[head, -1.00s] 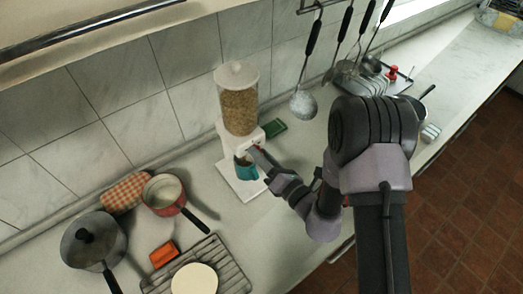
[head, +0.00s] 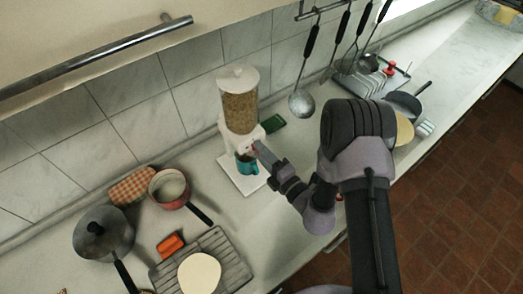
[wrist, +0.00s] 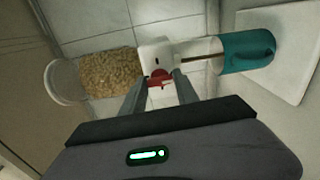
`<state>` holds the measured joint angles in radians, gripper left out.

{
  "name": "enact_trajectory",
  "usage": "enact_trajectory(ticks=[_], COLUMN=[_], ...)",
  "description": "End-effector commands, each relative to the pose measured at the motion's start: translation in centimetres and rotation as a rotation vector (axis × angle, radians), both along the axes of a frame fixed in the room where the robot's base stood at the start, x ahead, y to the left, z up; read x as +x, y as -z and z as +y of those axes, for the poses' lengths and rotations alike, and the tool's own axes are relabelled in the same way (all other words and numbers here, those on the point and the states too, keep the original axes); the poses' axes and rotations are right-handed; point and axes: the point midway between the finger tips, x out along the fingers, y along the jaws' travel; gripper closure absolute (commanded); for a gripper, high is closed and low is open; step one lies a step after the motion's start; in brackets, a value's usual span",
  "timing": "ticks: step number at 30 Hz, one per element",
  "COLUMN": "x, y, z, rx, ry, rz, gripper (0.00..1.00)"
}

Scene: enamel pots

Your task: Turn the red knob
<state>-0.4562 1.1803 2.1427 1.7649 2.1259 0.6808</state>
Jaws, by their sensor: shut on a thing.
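The red knob (wrist: 159,78) is on the front of a white dispenser (wrist: 157,57) with a clear hopper of tan grains (head: 239,105). My gripper (wrist: 160,80) is shut on the knob in the wrist view, one finger on each side. In the head view my gripper (head: 259,148) reaches the dispenser front from the right and hides the knob. A teal mug (head: 246,166) stands on the dispenser's white base (head: 236,183); it also shows in the wrist view (wrist: 248,52). A thin brown streak runs from the spout to the mug.
A red pot (head: 170,190), a grey lidded pot (head: 104,232), an orange block (head: 170,243) and a wire rack (head: 238,270) stand left and in front. A green item (head: 273,124) lies behind. Ladles (head: 302,103) hang at the back.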

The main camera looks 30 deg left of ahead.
Motion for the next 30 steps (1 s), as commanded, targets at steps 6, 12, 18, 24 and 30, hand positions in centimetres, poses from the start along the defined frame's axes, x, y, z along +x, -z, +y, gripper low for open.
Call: enact_trajectory(ticks=[6, 12, 18, 24, 30], x=[0.02, 0.03, 0.03, 0.02, -0.01], y=[-0.05, -0.03, -0.02, -0.02, 0.0], z=[0.01, 0.01, 0.01, 0.0, -0.05], rx=[0.014, 0.016, 0.016, 0.016, 0.015], ry=[0.0, 0.0, 0.0, 0.0, 0.0], rz=[0.025, 0.028, 0.028, 0.028, 0.028], gripper=[1.0, 1.0, 0.62, 0.42, 0.42])
